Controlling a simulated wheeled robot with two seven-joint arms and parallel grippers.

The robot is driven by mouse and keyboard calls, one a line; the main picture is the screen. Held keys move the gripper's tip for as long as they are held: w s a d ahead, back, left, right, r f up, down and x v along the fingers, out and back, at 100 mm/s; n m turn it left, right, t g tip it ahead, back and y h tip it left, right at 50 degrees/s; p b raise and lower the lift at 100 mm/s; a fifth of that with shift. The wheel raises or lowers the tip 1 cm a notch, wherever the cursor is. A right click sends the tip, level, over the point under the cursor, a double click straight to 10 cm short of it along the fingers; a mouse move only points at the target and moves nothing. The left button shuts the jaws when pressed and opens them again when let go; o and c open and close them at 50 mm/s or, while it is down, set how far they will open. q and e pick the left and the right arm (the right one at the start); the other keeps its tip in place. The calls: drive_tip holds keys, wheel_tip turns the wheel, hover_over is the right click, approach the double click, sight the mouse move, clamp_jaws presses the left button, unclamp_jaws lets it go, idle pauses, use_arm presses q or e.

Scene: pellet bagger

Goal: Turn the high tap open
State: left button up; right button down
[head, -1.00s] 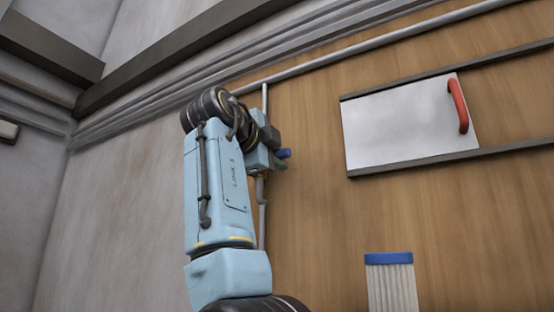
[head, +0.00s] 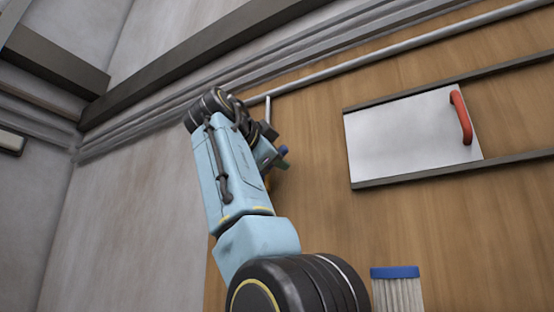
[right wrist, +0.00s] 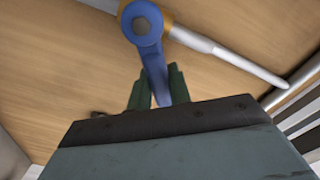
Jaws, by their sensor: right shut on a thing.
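The high tap has a blue lever handle (right wrist: 157,55) with a round grey-centred hub, seen in the right wrist view. Its yellow-orange body (right wrist: 160,12) sits on a light grey pipe (right wrist: 215,47). My right gripper (right wrist: 156,84) is shut on the lever's free end, with one green finger on each side. In the head view my right gripper (head: 274,157) is high by the wooden wall, and only a small bit of the blue handle (head: 284,150) shows. My arm hides most of the tap there. My left gripper is not in view.
A white sliding panel (head: 400,140) with a red handle (head: 461,117) sits between dark rails to the right. A blue-topped brush-like strip (head: 395,272) is lower right. A grey pipe (head: 400,45) runs along the wall top. The wall between arm and panel is clear.

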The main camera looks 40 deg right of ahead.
drive_tip(key=c, duration=1.3)
unclamp_jaws()
drive_tip(key=v, duration=1.3)
drive_tip(key=shift+a, duration=0.25)
